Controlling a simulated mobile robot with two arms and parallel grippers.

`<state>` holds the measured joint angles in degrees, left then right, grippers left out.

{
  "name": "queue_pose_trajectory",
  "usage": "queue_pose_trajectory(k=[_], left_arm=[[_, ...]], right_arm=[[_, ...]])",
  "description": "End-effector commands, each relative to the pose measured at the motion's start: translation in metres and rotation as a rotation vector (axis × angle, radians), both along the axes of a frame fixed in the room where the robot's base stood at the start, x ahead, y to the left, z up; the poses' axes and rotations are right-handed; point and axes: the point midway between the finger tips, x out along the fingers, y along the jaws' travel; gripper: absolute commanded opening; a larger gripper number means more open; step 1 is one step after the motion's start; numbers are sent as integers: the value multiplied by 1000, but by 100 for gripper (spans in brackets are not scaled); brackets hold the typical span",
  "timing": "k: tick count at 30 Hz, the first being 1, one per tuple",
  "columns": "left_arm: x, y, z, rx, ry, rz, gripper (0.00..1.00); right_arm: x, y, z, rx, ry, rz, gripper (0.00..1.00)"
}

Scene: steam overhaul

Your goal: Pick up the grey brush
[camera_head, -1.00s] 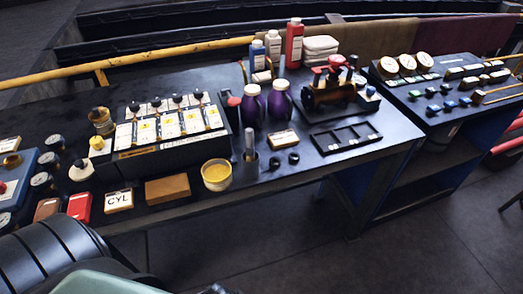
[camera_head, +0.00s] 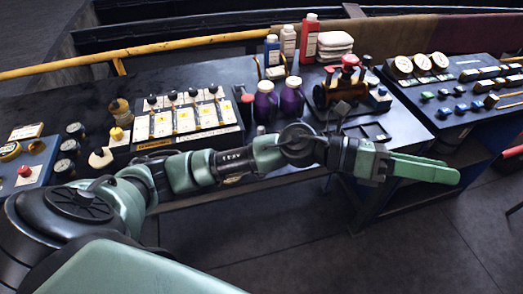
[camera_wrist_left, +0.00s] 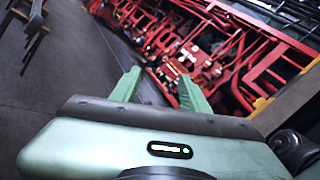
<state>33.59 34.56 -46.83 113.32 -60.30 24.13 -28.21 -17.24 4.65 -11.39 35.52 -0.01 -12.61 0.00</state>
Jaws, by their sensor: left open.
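My left gripper (camera_head: 452,170) reaches past the front edge of the bench on the right, over the floor. Its green fingers are apart and empty; the left wrist view also shows the open fingers (camera_wrist_left: 159,78) with nothing between them. I cannot make out a brush for certain. A small grey upright top (camera_head: 261,130) shows just above my left arm, in front of the purple bottles; the arm hides the rest of it. No grey brush shows in the left wrist view. My right gripper is not in view.
The bench (camera_head: 220,73) holds a white-topped block rack (camera_head: 190,120), purple bottles (camera_head: 291,100), a red bottle (camera_head: 309,40) and a small brass engine (camera_head: 338,88). A second bench with knobs (camera_head: 470,75) stands at right. Red frames (camera_wrist_left: 220,50) show in the wrist view.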

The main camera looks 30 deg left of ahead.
Motion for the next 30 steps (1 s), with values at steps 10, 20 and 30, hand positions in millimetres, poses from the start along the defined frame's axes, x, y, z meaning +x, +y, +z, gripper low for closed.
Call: queue_pose_trajectory(k=[10,20,30], left_arm=[[45,199,-143,1287,-452,-461,45],[58,378,-113,1826,-266,-608,45],[56,383,-142,1838,-255,-617,45]], right_arm=[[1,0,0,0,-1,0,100],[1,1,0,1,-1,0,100],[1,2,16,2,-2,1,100]])
